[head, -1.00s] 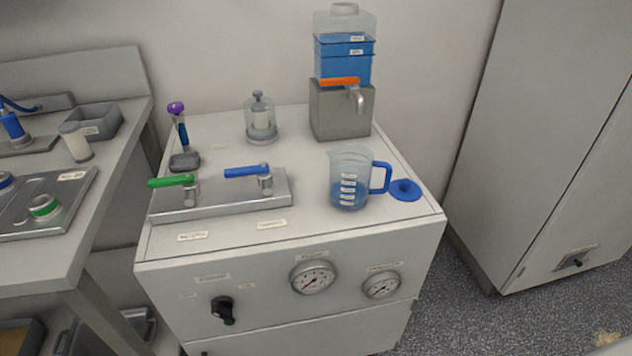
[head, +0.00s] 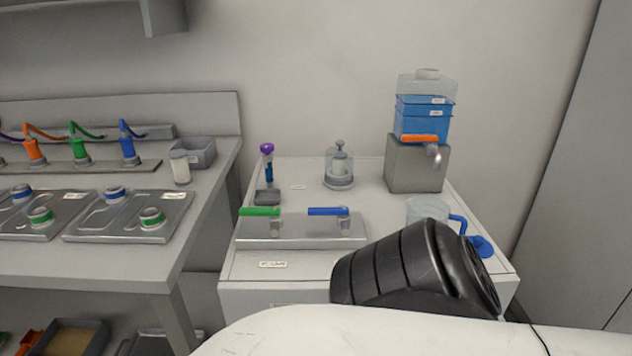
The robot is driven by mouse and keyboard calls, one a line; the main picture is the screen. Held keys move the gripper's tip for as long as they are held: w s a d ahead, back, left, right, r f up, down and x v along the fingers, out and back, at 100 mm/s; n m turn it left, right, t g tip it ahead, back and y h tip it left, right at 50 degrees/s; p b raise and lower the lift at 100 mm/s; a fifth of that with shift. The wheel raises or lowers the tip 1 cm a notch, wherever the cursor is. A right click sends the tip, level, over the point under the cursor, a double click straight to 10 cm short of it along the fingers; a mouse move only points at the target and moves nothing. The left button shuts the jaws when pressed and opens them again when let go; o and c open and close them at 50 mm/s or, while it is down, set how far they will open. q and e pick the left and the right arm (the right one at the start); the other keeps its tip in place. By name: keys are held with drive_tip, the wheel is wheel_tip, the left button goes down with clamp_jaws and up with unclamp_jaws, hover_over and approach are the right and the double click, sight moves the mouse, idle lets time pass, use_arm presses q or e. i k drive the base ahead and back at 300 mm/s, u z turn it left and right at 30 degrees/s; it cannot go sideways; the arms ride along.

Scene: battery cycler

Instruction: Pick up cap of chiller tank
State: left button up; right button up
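The chiller tank (head: 424,118) is a clear box with blue liquid on a grey block (head: 416,165) at the back right of the white cabinet top. Its pale round cap (head: 428,73) sits on top of the tank. No gripper shows in the head view. A white and black ribbed part of my own arm fills the lower middle, well below and in front of the tank. It hides the cabinet's front right and part of the jug.
A measuring jug (head: 428,209) and blue funnel-like piece (head: 481,247) stand at the right edge. A valve plate (head: 300,230) with green and blue levers lies in front. A glass jar (head: 339,167) stands behind. A bench (head: 105,265) with trays is at left.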

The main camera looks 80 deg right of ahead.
sight(485, 250)
drive_tip(key=u, duration=0.1)
drive_tip(key=k, duration=1.35)
drive_tip(key=z, duration=1.45)
